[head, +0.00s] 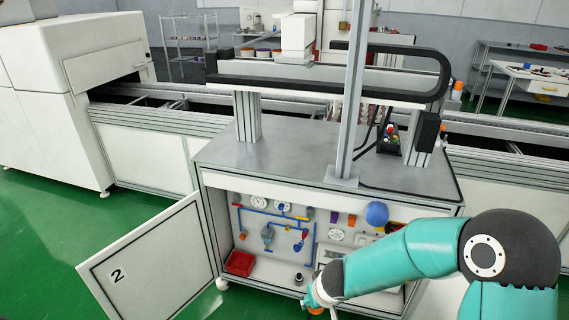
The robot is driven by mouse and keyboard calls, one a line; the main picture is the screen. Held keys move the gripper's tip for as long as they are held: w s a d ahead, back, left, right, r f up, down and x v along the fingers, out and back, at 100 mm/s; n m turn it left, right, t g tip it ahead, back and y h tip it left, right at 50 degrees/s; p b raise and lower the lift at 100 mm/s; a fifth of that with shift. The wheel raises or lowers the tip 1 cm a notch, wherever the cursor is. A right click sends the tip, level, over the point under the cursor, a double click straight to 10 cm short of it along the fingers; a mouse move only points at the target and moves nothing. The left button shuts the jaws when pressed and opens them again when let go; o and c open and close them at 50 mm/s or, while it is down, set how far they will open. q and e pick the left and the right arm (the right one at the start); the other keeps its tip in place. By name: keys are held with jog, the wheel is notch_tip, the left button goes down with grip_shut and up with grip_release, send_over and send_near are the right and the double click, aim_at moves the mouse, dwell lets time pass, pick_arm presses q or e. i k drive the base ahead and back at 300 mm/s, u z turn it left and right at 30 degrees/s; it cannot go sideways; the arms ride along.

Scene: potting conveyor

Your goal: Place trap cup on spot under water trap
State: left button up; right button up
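An open cabinet under the workbench (215,148) holds blue piping on its back panel. A grey-blue fitting that looks like the water trap (267,233) hangs on the left part of the piping. A small dark cup-like object (299,278) stands on the cabinet floor, right of the fitting; it may be the trap cup. My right gripper (314,304) is low at the cabinet's front, just below and right of this object. An orange bit shows at its tip; its fingers are too small to tell whether they hold anything. My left gripper is out of view.
A red bin (240,263) sits at the cabinet floor's left. The cabinet door (150,265), marked 2, stands open to the left. A blue ball-like part (377,214) and gauges are on the panel. My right arm hides the cabinet's lower right.

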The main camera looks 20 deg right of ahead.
aim_at(268, 262)
jog(key=z, duration=0.05)
jog(key=i, duration=1)
jog(key=u, duration=0.05)
